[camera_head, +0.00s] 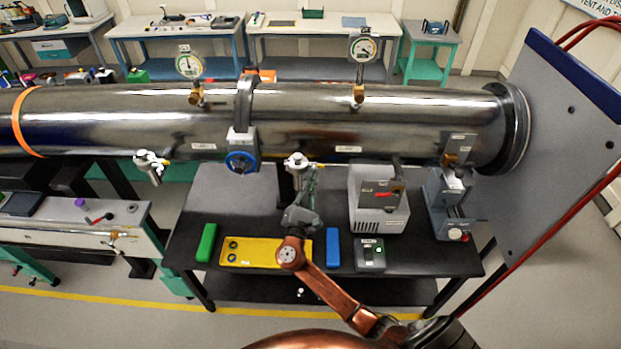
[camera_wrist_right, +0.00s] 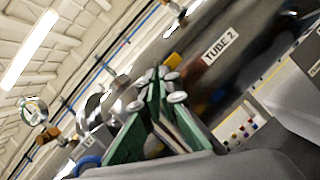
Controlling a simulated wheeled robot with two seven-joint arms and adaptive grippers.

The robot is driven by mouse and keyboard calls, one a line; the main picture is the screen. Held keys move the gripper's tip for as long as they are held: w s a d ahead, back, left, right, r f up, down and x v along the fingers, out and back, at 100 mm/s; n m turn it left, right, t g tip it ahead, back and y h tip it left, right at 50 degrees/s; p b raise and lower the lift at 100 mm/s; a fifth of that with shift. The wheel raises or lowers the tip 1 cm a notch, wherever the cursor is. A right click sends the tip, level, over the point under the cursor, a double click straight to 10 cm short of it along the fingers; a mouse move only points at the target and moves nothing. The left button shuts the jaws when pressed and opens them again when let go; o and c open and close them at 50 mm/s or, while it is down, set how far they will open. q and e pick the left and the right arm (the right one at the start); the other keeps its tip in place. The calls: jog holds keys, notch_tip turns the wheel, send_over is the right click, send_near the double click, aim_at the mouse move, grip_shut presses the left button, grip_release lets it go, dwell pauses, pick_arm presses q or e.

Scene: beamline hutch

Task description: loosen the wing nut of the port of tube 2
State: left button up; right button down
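Tube 2 (camera_head: 400,115) is the right-hand steel tube in the head view; its label "TUBE 2" (camera_wrist_right: 221,46) reads clearly in the right wrist view. Its silver port (camera_head: 297,161) hangs from the tube's lower front side. My right gripper (camera_head: 309,176) reaches up to this port from below and overlaps its right side. In the right wrist view the green fingers (camera_wrist_right: 157,80) lean together with their tips close. I cannot tell whether they touch the port or hold anything. The wing nut cannot be made out. My left gripper is out of view.
A similar port (camera_head: 150,164) hangs on the left tube. A blue-handled valve (camera_head: 241,161) sits left of tube 2's port. Below, the black table (camera_head: 200,233) holds a yellow tray (camera_head: 234,263), a green block, a blue block and grey devices. Gauges (camera_head: 363,48) stand on top.

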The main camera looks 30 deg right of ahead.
jog(key=n+t, duration=0.1)
jog(key=n, duration=0.1)
jog(key=n+t+y, duration=0.1)
jog(key=n, duration=0.1)
jog(key=n+t+y, duration=0.1)
jog(key=n, duration=0.2)
jog(key=shift+s+d+r+p, duration=0.15)
jog(key=shift+d+r+p, duration=0.05)
jog(key=shift+d+p, duration=0.2)
jog(key=shift+r+n+y, duration=0.1)
jog(key=shift+n+y, duration=0.2)
jog(key=c, duration=2.2)
grip_release()
jog(key=shift+f, duration=0.2)
jog(key=shift+a+f, duration=0.1)
jog(key=shift+a, duration=0.05)
jog(key=v, duration=0.8)
